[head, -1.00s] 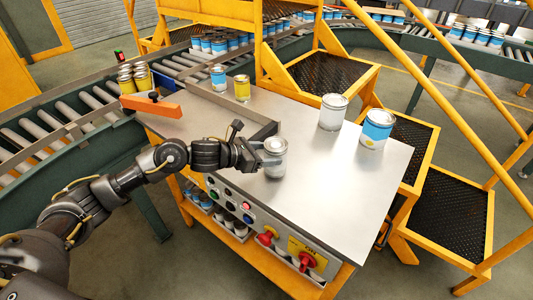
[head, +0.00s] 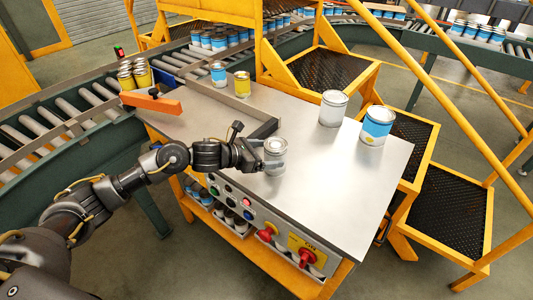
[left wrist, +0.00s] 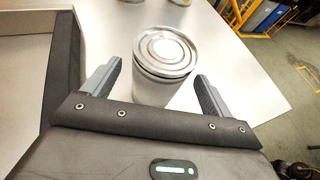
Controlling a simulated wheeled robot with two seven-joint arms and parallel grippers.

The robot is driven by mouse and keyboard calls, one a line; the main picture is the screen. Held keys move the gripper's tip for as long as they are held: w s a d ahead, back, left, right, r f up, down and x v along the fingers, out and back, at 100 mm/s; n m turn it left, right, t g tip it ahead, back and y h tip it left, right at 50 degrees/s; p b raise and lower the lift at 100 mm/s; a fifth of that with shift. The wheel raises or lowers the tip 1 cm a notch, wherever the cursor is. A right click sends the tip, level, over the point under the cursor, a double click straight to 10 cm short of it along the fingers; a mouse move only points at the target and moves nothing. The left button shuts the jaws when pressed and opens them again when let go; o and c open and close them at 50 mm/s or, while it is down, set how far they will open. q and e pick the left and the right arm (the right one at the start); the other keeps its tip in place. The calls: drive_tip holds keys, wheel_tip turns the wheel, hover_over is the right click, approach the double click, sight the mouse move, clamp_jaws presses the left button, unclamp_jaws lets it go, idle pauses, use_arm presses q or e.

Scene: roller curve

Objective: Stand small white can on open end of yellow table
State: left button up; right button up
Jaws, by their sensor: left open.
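A small white can (head: 275,157) with a metal lid stands upright on the steel top of the yellow table (head: 330,205), near its front edge. In the left wrist view the can (left wrist: 163,68) stands between the two fingers. My left gripper (head: 262,158) is around the can with its jaws open; the left wrist view shows a gap between each finger and the can (left wrist: 158,85). The fingers partly hide the can in the head view. My right gripper is not in view.
A larger white can (head: 333,108) and a blue-and-white can (head: 376,125) stand at the table's right back. Small blue (head: 218,74) and yellow (head: 242,84) cans stand beyond a metal rail. An orange bar (head: 152,102) lies at the left. The table's right front is clear.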

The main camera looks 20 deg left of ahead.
use_arm(q)
drive_tip(key=shift+a+r, duration=0.1)
drive_tip(key=shift+r, duration=0.15)
drive_tip(key=b+v, duration=0.2)
drive_tip(key=v, duration=0.9)
drive_tip(key=shift+s+a+b, duration=0.2)
drive_tip(key=shift+s+b, duration=0.1)
drive_tip(key=shift+b, duration=0.05)
drive_tip(key=shift+r, duration=0.15)
